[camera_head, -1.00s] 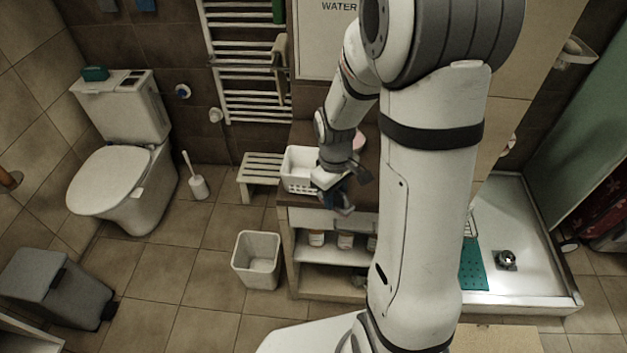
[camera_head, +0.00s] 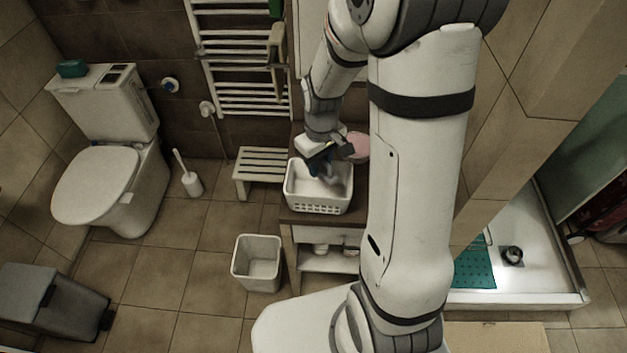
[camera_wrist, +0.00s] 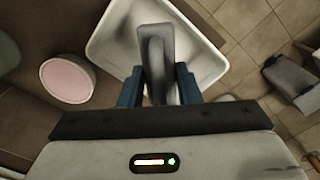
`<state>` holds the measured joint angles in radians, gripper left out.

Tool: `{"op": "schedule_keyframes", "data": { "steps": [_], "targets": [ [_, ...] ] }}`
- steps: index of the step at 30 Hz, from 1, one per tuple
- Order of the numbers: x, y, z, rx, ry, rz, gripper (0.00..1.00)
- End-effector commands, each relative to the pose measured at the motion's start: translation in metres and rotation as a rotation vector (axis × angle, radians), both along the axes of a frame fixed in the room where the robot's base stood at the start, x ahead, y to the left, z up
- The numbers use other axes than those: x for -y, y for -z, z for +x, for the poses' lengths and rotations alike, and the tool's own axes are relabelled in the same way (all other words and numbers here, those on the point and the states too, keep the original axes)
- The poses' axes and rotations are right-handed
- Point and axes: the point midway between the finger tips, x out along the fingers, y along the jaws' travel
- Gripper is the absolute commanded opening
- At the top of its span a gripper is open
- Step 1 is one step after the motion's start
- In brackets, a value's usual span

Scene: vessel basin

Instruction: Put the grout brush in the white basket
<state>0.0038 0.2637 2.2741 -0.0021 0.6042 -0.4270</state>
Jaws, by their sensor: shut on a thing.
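The white basket (camera_head: 318,208) stands on the brown top of a low cabinet. My gripper (camera_head: 322,166) is over the basket's opening, towards its back. In the wrist view my gripper (camera_wrist: 158,92) has its blue fingers shut on a grey, elongated thing, the grout brush (camera_wrist: 156,50), which lies over the basket's inside. The white basket's rim (camera_wrist: 222,66) shows around it in that view. The brush's lower end is hard to make out, and I cannot tell whether it touches the basket floor.
A round pink-topped tub (camera_head: 357,146) stands beside the basket; it also shows in the wrist view (camera_wrist: 67,79). A slatted stool (camera_head: 262,166) is left of the cabinet. A white bin (camera_head: 257,262) stands on the floor in front. A towel rail (camera_head: 240,60) is on the wall behind.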

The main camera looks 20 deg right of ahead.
Motion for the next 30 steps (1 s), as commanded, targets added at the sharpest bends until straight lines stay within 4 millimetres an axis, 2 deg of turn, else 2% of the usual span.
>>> {"op": "schedule_keyframes", "data": {
  "steps": [2,10,17,24,30],
  "targets": [
    [0.000,0.004,0.000,-0.002,0.000,0.000,0.09],
    [0.000,0.046,-0.001,-0.005,0.000,0.000,0.09],
    [0.000,0.065,-0.001,-0.003,-0.001,0.000,0.09],
    [0.000,0.094,-0.001,-0.003,-0.002,0.000,0.09],
    [-0.001,0.100,0.000,0.000,-0.002,0.000,0.09]
  ]
}}
